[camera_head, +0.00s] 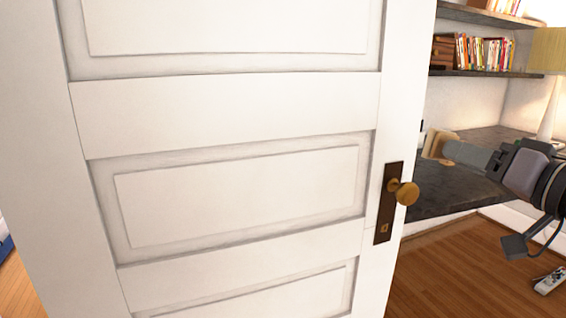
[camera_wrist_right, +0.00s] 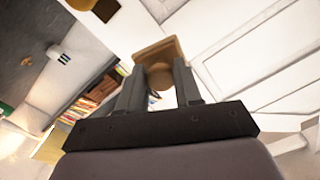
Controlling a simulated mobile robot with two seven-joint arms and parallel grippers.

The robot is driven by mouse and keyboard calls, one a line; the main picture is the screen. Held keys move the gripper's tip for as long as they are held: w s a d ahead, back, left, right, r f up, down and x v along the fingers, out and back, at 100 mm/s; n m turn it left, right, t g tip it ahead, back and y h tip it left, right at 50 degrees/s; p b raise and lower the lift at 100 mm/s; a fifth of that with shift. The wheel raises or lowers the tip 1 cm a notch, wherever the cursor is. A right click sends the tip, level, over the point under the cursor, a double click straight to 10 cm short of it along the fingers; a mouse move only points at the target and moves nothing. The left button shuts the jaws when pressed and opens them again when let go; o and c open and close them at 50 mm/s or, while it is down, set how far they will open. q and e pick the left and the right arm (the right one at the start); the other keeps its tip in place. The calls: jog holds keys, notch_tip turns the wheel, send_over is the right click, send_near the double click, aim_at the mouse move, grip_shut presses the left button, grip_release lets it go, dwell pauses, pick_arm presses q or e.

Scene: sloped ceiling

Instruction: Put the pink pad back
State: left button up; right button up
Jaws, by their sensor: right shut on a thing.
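My right gripper (camera_head: 445,147) reaches in from the right, beyond the door's knob edge. It is shut on a small tan, block-like thing (camera_head: 435,142). In the right wrist view, the tan thing (camera_wrist_right: 160,48) shows a flat part and a rounded part between the fingers (camera_wrist_right: 158,85). It is held in the air. No clearly pink pad shows in either view, and I cannot tell whether the tan thing is the pad. My left gripper is not in view.
A white panelled door (camera_head: 230,120) with a brass knob (camera_head: 407,193) fills most of the head view. Behind it are a dark desk (camera_head: 440,190), a lamp (camera_head: 547,55) and a shelf with books (camera_head: 480,52). A white remote-like object (camera_head: 550,281) lies on the wooden floor.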

jog(key=s+a+f+n+y, duration=0.1)
jog(key=s+a+f, duration=0.3)
jog(key=f, duration=0.6)
jog(key=s+a+f+y, duration=0.15)
jog(key=s+f, duration=0.35)
jog(key=f, duration=0.5)
pick_arm(q)
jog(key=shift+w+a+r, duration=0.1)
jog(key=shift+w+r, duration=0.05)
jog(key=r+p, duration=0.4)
jog(key=p, duration=0.1)
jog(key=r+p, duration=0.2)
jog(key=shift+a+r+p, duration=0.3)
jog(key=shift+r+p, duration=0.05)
jog(key=shift+p, duration=0.05)
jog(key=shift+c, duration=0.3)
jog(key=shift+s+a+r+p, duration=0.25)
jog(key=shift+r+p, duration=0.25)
jog(key=shift+p, duration=0.45)
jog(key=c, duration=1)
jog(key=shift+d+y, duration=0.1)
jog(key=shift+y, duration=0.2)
pick_arm(e)
jog(key=shift+g+h, duration=0.3)
jog(key=shift+h, duration=0.05)
jog(key=r, duration=0.4)
jog(key=shift+s+a+r, duration=0.2)
jog(key=shift+s+r, duration=0.05)
jog(key=shift+r, duration=0.1)
